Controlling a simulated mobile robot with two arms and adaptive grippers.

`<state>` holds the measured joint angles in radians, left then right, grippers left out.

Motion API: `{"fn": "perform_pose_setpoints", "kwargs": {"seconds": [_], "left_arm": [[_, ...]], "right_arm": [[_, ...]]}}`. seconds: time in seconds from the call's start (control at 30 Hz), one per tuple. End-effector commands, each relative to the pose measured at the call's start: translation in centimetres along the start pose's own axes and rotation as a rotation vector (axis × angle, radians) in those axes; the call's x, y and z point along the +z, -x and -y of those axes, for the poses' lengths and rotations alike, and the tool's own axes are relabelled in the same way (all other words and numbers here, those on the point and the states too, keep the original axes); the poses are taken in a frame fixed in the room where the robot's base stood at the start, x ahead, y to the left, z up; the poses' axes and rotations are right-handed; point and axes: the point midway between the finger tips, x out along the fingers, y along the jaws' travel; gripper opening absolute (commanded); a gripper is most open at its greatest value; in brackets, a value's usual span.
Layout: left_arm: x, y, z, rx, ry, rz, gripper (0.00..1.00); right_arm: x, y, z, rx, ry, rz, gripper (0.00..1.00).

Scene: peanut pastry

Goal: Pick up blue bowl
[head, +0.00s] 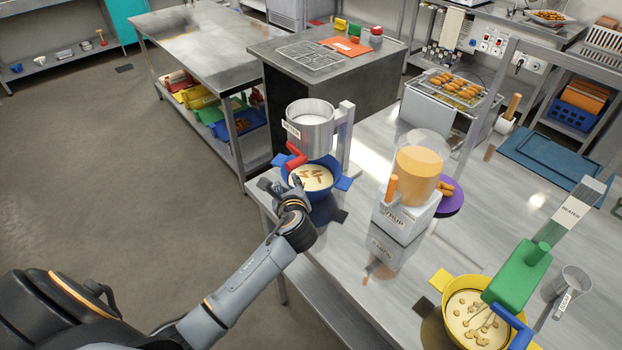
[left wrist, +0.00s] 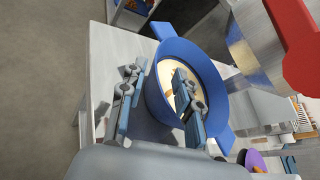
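The blue bowl (head: 326,191) stands upright at the near left corner of the steel table, below a steel dispenser. It has two side handles and holds a cream-coloured mix with brown pieces. My left gripper (head: 283,187) is at the bowl's near left rim. In the left wrist view the gripper (left wrist: 156,96) is open, its fingers apart. One finger is outside the blue bowl (left wrist: 154,107) on the left; the other is over or inside the rim. Contact with the wall cannot be told. My right gripper is not in view.
The steel dispenser (head: 311,131) with a red part (head: 294,161) rises close behind the bowl. A syrup dispenser (head: 412,185) stands to the right. Open floor (head: 80,170) lies left of the table.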

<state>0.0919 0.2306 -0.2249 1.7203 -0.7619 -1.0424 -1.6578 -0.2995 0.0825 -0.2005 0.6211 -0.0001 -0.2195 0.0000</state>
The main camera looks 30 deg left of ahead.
Motion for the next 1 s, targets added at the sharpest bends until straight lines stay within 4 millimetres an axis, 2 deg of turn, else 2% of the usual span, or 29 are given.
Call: {"fn": "perform_pose_setpoints", "kwargs": {"seconds": [0.23,0.4,0.7,0.87,1.0], "left_arm": [[0.2,-3.0,-0.6,0.003,-0.001,0.0,0.33],[0.1,-4.7,-0.5,0.001,0.0,0.001,0.33],[0.0,-5.0,-0.6,0.0,0.0,0.0,0.33],[0.0,-5.0,-0.6,0.0,0.0,0.0,0.0],[0.0,-5.0,-0.6,0.001,-0.001,0.0,0.0]], "right_arm": [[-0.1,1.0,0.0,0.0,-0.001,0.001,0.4],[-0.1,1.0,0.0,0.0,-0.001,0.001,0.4],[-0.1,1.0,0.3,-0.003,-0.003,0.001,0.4],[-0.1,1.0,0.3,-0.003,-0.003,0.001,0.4],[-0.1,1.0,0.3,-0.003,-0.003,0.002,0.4]]}}
